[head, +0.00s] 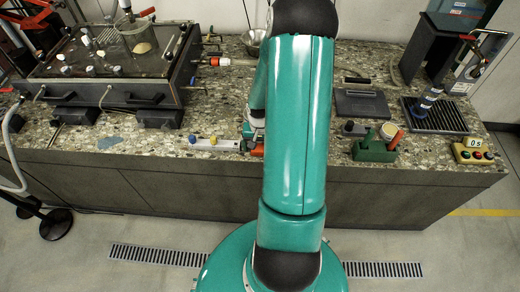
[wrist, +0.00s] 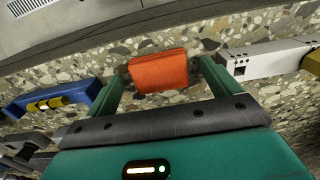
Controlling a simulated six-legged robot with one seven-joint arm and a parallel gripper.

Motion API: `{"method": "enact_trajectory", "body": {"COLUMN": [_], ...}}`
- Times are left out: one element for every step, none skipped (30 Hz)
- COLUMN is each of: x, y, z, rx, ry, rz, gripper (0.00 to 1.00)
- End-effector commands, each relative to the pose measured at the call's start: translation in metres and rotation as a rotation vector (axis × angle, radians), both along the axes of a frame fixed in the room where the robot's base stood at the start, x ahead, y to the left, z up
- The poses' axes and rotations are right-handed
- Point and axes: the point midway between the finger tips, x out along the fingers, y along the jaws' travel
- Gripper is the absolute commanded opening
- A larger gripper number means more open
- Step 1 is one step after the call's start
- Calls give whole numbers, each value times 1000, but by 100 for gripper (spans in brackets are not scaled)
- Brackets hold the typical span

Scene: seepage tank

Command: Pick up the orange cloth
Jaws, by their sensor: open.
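The orange cloth (wrist: 160,70) is a small folded block lying on the speckled stone counter in the wrist view. My gripper (wrist: 161,76) is open, with one green finger on each side of the cloth. Narrow gaps show between the cloth and the fingers, so it does not look gripped. In the head view a patch of orange cloth (head: 257,150) shows near the counter's front edge, partly hidden behind my arm. In that view my gripper is mostly hidden by my arm.
A white bar (wrist: 268,58) lies close to the right finger, and a blue holder with a yellow vial (wrist: 50,101) lies by the left finger. The head view shows a green block (head: 373,151) to the right and a tank (head: 108,90) at left.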

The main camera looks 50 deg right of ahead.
Motion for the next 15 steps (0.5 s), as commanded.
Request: {"method": "enact_trajectory", "body": {"x": [0, 0, 0, 0, 0, 0, 0, 0, 0, 0, 0, 0, 0, 0, 0], "y": [0, 0, 0, 0, 0, 0, 0, 0, 0, 0, 0, 0, 0, 0, 0], "z": [0, 0, 0, 0, 0, 0, 0, 0, 0, 0, 0, 0, 0, 1, 1], "rx": [-1, -1, 0, 0, 0, 0, 0, 0, 0, 0, 0, 0, 0, 0, 0], "ry": [-1, -1, 0, 0, 0, 0, 0, 0, 0, 0, 0, 0, 0, 0, 0], "rz": [0, 0, 0, 0, 0, 0, 0, 0, 0, 0, 0, 0, 0, 0, 0], "gripper": [89, 89, 89, 89, 85, 77, 71, 66, 58, 52, 46, 41, 41, 41, 41]}}
